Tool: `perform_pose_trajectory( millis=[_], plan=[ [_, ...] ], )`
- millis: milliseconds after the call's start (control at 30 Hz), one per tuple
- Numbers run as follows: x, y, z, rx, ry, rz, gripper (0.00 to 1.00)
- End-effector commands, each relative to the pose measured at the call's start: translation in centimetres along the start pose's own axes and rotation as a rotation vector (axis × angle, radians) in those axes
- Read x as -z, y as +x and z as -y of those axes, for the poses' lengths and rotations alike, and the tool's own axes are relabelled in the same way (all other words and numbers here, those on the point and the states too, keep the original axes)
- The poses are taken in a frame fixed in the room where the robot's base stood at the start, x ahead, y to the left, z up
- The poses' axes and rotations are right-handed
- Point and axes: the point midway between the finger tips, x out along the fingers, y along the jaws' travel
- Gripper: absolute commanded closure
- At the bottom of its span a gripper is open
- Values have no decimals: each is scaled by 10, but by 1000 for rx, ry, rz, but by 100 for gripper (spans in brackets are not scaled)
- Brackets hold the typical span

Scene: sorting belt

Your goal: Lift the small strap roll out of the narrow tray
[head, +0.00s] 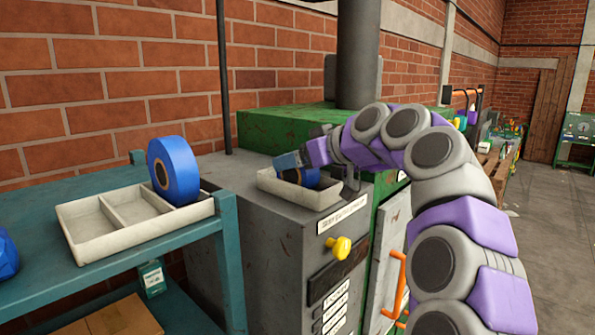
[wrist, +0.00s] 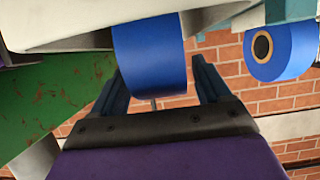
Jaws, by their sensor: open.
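The small blue strap roll (head: 308,178) sits in the narrow white tray (head: 318,199) on top of the grey cabinet. My gripper (head: 288,164) is at the tray, in front of part of the roll. In the wrist view, the picture is turned over, with the tray (wrist: 60,25) along the top. There the blue roll (wrist: 150,65) shows between the two fingers of my open gripper (wrist: 160,78). Small gaps seem to show beside the roll; I cannot tell whether a finger touches it. The roll's far side is hidden.
A larger blue roll (head: 178,168) stands upright in a divided white tray (head: 82,248) on the teal table (head: 35,285) at left; it also shows in the wrist view (wrist: 285,50). A dark pipe (head: 357,50) rises behind the narrow tray. A yellow knob (head: 339,248) sticks out from the cabinet (head: 270,265).

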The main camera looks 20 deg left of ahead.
Motion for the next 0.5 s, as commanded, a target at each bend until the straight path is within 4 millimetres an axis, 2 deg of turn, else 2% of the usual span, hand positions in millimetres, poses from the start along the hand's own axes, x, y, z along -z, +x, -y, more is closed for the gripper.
perform_pose_trajectory(
  millis=[233, 500],
  plan=[
    [0, 1, 0, -1, 0, -2, 23],
    [0, 0, -2, -1, 1, -3, 48]
  ],
)
